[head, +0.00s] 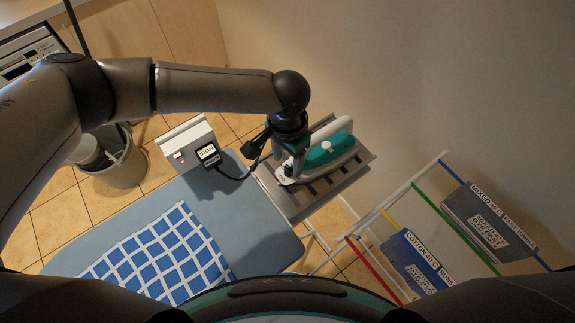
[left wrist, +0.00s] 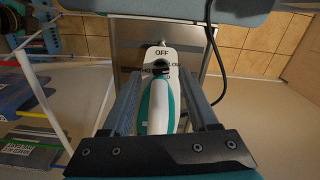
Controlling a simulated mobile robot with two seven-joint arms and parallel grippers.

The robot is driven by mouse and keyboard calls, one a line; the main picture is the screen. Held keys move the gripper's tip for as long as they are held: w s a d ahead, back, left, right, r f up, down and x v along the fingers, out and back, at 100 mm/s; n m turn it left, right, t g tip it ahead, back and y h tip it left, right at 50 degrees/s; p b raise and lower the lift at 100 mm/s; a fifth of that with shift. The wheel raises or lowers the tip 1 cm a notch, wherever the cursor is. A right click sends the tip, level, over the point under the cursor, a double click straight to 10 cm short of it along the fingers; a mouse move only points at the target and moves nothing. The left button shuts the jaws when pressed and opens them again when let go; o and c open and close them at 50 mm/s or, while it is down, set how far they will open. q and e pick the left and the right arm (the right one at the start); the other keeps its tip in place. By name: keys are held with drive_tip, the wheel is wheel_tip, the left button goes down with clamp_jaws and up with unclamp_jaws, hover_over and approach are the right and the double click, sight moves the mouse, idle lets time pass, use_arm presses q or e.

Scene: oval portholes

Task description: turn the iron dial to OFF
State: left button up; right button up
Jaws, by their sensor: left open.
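The teal and white iron (head: 330,153) lies on a slatted metal rest (head: 355,180) at the end of the ironing board. In the left wrist view, the iron (left wrist: 160,108) has a white heel plate with OFF printed at its top and other settings partly hidden lower down. The black dial (left wrist: 160,68) sits just below the OFF label; where its pointer aims is too small to tell. My left gripper (left wrist: 160,78) is open, its two fingers on either side of the dial and apart from it.
The blue ironing board (head: 265,225) carries a checked cloth (head: 165,255). A socket box (head: 190,145) with a plug labelled IRON (head: 208,154) and a dark cord stands at its edge. A bin (head: 118,165) is at left. A rack with labelled bins (head: 488,222) is at right.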

sight(288, 170)
use_arm(q)
drive_tip(key=shift+f, duration=1.85)
clamp_jaws()
